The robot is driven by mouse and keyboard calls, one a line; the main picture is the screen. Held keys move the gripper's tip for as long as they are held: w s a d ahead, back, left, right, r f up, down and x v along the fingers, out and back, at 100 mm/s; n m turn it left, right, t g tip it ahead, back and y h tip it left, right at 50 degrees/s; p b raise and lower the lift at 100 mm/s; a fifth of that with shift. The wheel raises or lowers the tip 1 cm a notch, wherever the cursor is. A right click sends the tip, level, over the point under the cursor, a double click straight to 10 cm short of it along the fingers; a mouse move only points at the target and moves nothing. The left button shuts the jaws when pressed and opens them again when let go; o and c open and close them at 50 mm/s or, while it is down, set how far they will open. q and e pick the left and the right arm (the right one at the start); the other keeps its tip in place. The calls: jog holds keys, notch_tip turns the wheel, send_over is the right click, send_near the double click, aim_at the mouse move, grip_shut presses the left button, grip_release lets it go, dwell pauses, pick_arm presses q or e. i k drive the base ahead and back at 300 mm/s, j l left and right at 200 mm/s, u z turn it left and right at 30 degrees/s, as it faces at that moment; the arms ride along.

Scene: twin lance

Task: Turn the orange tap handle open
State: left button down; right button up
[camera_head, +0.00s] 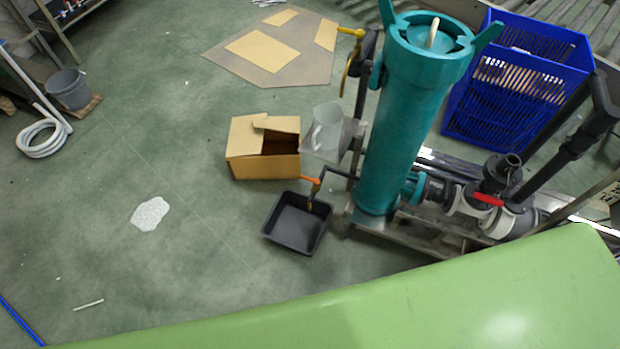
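The orange tap handle (311,182) sits on a small tap at the end of a thin dark pipe, left of the foot of the tall teal filter housing (400,130). The handle looks roughly level and points left. The tap's spout hangs over the black tray (296,224) on the floor. The tray looks empty. Whether the tap is open or shut I cannot tell. Neither of my grippers is in view.
A clear jug (327,128) stands on a small metal shelf above the tap. An open cardboard box (245,163) is behind the tray. A blue crate (490,110) and a red-handled valve (487,199) are right. A large green surface (400,310) fills the front. Floor left is mostly clear.

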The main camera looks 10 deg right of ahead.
aim_at(316, 181)
jog(key=i+j, duration=0.25)
jog(key=j, duration=0.15)
jog(key=i+j, duration=0.3)
jog(key=i+j+z, duration=0.15)
jog(key=z, duration=0.25)
jog(key=j+z, duration=0.4)
jog(key=i+j+z, duration=0.15)
jog(key=z, duration=0.3)
jog(key=j, duration=0.1)
